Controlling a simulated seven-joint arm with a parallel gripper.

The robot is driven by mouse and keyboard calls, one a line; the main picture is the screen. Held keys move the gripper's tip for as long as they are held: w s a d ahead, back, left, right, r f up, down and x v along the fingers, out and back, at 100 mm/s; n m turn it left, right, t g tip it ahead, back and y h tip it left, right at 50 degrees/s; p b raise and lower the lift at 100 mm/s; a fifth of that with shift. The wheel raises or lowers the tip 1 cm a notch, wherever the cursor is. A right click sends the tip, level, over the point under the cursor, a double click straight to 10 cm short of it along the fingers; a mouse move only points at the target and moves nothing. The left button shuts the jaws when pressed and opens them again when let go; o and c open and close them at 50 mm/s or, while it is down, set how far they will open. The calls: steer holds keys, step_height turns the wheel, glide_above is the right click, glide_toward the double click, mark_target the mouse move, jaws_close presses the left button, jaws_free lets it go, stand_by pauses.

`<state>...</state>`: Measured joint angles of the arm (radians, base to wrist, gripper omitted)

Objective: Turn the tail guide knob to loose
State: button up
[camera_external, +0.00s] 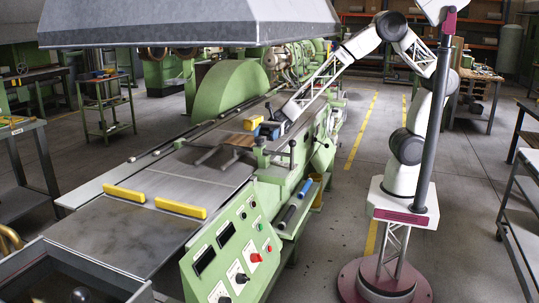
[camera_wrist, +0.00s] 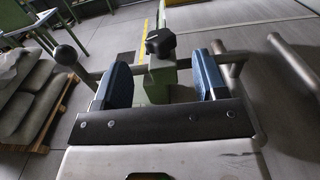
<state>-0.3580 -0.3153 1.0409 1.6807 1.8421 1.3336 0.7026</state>
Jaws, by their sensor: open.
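The black lobed knob (camera_wrist: 160,42), which I take to be the tail guide knob, shows in the wrist view on top of a green post. My gripper (camera_wrist: 163,78) is open, with one blue-padded finger on each side. The knob appears ahead of the gap between the fingers, with no visible contact. In the external view my gripper (camera_external: 267,129) is over the far part of the green machine's bed, close to a small dark-topped post (camera_external: 260,142). The gap between the fingers holds nothing that I can make out.
A lever with a black ball end (camera_wrist: 65,54) stands left of the knob in the wrist view. Metal bars (camera_wrist: 291,62) lie to the right. The control panel (camera_external: 236,251) and yellow blocks (camera_external: 181,208) are at the machine's near end. The aisle floor is clear.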

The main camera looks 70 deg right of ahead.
steer(key=s+d+r+n+h, duration=0.4)
steer(key=s+d, duration=0.3)
steer(key=d, duration=0.3)
steer(key=s+d+r+n+g+h, duration=0.1)
steer(key=s+d+r+n+h, duration=0.3)
steer(key=d, duration=0.5)
steer(key=shift+s+d+n+h, duration=0.4)
steer(key=shift+s+n+h, duration=0.2)
steer(key=shift+s+n, duration=0.95)
steer(key=shift+s+m, duration=0.25)
steer(key=m+g+y, duration=0.6)
steer(key=y, duration=0.2)
glide_toward(259, 138)
steer(key=shift+s+a+f, duration=0.15)
steer(key=shift+a, duration=0.45)
steer(key=shift+s+a+f, duration=0.1)
steer(key=shift+s+a, duration=0.05)
steer(key=shift+a, duration=0.4)
steer(key=shift+s+a, duration=0.1)
steer(key=shift+x, duration=3.8)
